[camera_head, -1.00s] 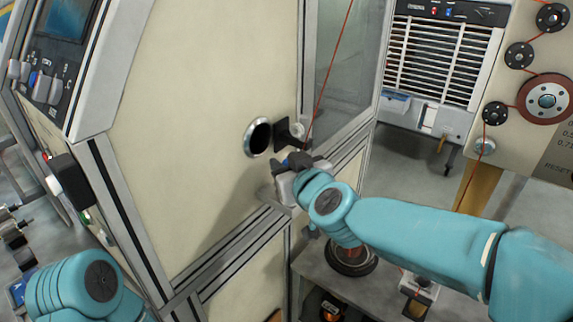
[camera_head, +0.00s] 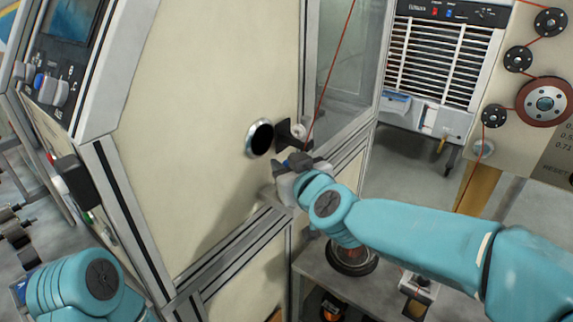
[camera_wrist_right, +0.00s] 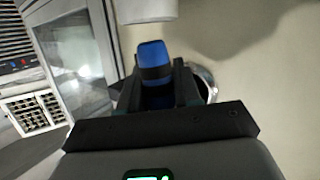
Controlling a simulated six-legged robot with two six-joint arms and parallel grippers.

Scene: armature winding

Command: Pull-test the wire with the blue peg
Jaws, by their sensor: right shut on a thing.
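The blue peg (camera_wrist_right: 152,58) shows between the fingers of my right gripper (camera_wrist_right: 157,85) in the right wrist view. The gripper is shut on it. In the head view my right gripper (camera_head: 300,163) is at the cream panel, just below a dark bracket with a pale roller (camera_head: 298,132). The thin red wire (camera_head: 330,80) runs down from the top to near this gripper; its lower end is hidden there. My left arm shows at the lower left of the head view, but its gripper is out of view.
A round metal-rimmed hole (camera_head: 259,138) is in the cream panel (camera_head: 210,90), left of the bracket. A board with rollers (camera_head: 543,98) carrying red wire stands at the right. A grey bench (camera_head: 375,290) with a spool (camera_head: 350,257) is below my right arm.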

